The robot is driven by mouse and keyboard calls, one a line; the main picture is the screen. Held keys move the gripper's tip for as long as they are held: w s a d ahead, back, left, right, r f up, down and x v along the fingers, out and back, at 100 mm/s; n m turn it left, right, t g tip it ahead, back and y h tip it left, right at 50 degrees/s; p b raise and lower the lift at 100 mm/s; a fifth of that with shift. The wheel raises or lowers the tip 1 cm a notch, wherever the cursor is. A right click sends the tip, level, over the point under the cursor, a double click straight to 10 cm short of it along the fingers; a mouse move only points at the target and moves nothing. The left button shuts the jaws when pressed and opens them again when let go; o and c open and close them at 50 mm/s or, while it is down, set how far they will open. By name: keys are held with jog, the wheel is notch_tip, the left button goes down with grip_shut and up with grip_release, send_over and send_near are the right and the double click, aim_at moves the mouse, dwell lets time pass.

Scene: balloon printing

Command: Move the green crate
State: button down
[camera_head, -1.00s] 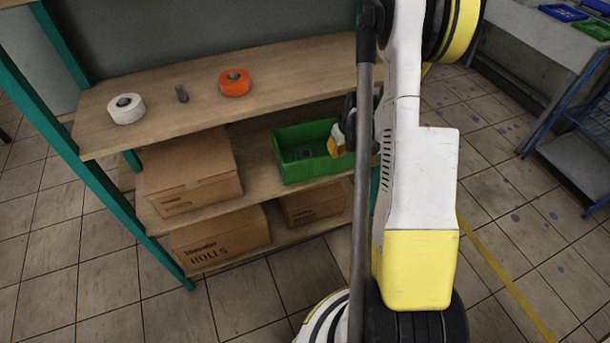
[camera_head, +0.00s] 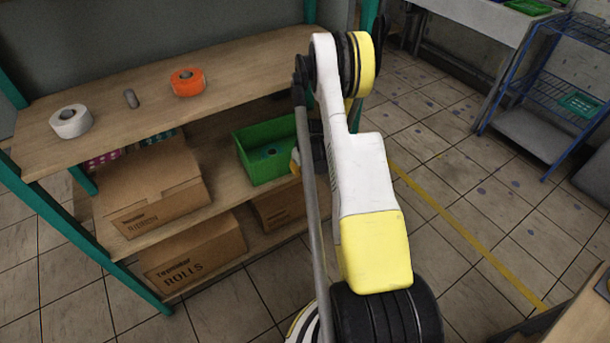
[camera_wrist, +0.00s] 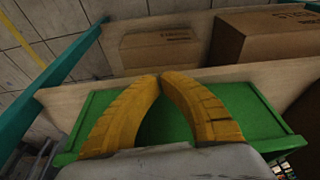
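The green crate (camera_head: 262,170) is an open box on the middle shelf, right of the cardboard boxes. In the wrist view its green surface (camera_wrist: 100,105) fills the lower middle, behind my fingers. My gripper (camera_wrist: 161,76) has two yellow fingers that curve inward, with their tips almost meeting over the crate's edge nearest the shelf edge. I see nothing clearly held between them, and contact with the crate is not clear. In the head view my arm hides most of the gripper at the crate's right end.
The wooden shelf (camera_head: 130,250) has teal posts. A large cardboard box (camera_head: 160,190) stands left of the crate; more boxes sit below. Tiled floor lies open to the right.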

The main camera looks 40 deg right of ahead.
aim_at(281, 150)
jog(key=shift+w+d+r, duration=0.1)
jog(key=shift+w+d, duration=0.05)
jog(key=shift+w, duration=0.7)
jog(key=w, duration=0.3)
jog(key=w+d, duration=0.1)
jog(key=w, duration=0.7)
jog(key=shift+w+d, duration=0.15)
jog(key=shift+d, duration=0.25)
jog(key=v, duration=0.2)
jog(key=s+v, duration=0.1)
jog(key=v, duration=0.2)
jog(key=shift+s, duration=0.1)
jog(key=s+a, duration=0.2)
jog(key=s, duration=0.8)
jog(key=shift+s, duration=0.4)
